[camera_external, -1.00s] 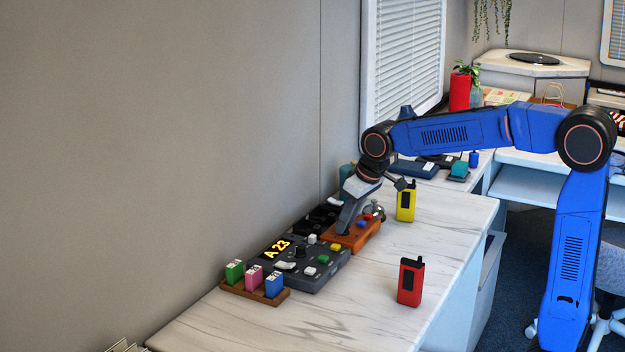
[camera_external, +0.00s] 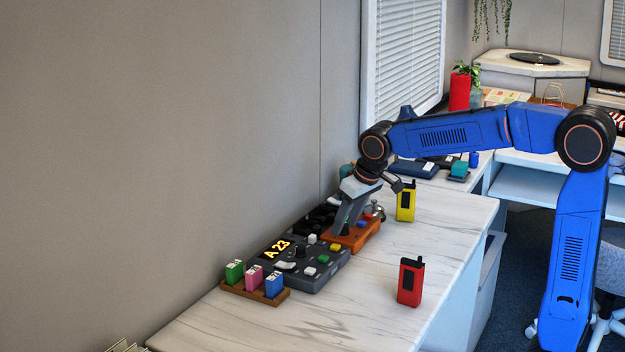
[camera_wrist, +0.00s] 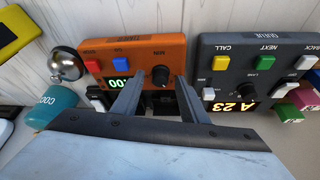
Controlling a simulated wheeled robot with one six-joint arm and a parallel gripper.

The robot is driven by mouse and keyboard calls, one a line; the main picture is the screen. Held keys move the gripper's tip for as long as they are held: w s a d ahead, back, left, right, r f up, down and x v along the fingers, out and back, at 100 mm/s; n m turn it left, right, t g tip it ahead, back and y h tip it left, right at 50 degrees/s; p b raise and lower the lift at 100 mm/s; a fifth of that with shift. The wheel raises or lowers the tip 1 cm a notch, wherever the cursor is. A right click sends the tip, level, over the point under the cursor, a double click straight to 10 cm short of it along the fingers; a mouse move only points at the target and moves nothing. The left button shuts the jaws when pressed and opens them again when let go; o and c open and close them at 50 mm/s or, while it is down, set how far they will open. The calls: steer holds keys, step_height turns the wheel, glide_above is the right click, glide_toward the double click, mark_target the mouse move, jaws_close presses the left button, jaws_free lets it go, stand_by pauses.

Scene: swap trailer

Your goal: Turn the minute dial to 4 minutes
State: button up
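The orange timer box (camera_external: 355,236) stands on the marble-look desk. In the wrist view the orange box (camera_wrist: 188,55) carries a black dial (camera_wrist: 161,76) under the label MIN; its pointer setting is too small to read. A green display (camera_wrist: 119,84) beside it is partly hidden by a finger; ":00" shows. My gripper (camera_wrist: 158,84) is open and empty. Its two fingers stand apart with their tips either side of the dial, just short of it in the picture; I see no contact. In the external view my gripper (camera_external: 344,232) is over the box and hides the dial.
A grey queue panel (camera_external: 318,277) showing "A 23" adjoins the orange box. Red and blue buttons (camera_wrist: 121,64) and a silver bell (camera_wrist: 66,64) lie on the other side. A yellow radio (camera_external: 405,203) and a red radio (camera_external: 410,283) stand on the desk, with clear surface between them.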

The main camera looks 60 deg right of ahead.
steer(key=v, duration=1.7)
steer(key=shift+r, duration=0.2)
steer(key=s+a+f+n, duration=0.1)
steer(key=s+a+f, duration=0.1)
steer(key=s+f, duration=0.9)
steer(key=s+a+f+n+y, duration=0.1)
steer(key=s+a+f, duration=0.2)
steer(key=s+f, duration=0.9)
steer(key=s, duration=0.8)
steer(key=shift+a+f, duration=0.25)
steer(key=shift+f, duration=0.1)
stand_by(0.3)
